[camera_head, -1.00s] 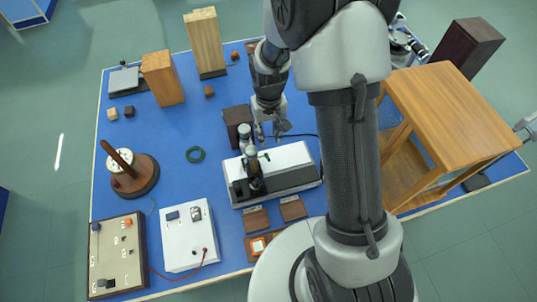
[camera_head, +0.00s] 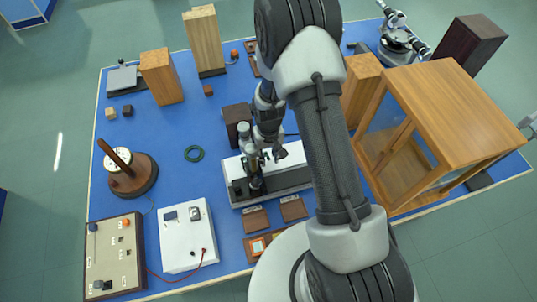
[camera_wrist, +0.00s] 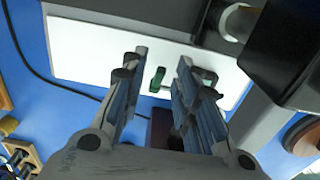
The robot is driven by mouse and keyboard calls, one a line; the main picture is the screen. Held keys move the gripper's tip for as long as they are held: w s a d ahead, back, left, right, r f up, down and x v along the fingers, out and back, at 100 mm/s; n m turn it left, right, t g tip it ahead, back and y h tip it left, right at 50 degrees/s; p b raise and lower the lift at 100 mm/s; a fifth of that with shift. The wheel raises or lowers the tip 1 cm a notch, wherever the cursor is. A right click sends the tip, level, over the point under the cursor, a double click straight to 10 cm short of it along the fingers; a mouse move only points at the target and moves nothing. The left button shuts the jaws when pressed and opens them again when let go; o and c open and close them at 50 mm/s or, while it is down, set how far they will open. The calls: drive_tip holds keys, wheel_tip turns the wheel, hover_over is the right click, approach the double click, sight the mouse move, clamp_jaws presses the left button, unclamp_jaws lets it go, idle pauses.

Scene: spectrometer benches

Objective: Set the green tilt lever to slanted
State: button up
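The green tilt lever (camera_wrist: 157,79) shows in the wrist view as a small green tab against the white top of the spectrometer (camera_wrist: 85,45). Its exact tilt is hard to judge from above. My gripper (camera_wrist: 158,68) is open, with one finger on each side of the lever and a gap on both sides. In the head view my gripper (camera_head: 268,157) is low over the spectrometer, whose grey front (camera_head: 285,185) shows, and it hides the lever there.
A black block (camera_wrist: 290,50) and a round metal part (camera_wrist: 238,22) stand close to the right finger in the wrist view. A dark brown box (camera_head: 236,118) stands behind the spectrometer. A wooden frame case (camera_head: 450,110) is to the right.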

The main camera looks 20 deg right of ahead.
drive_tip(key=shift+c, duration=0.5)
clamp_jaws()
drive_tip(key=shift+w+r+g, duration=0.2)
drive_tip(key=shift+w+g, duration=0.15)
drive_tip(key=shift+g, duration=0.45)
drive_tip(key=shift+o, duration=0.5)
unclamp_jaws()
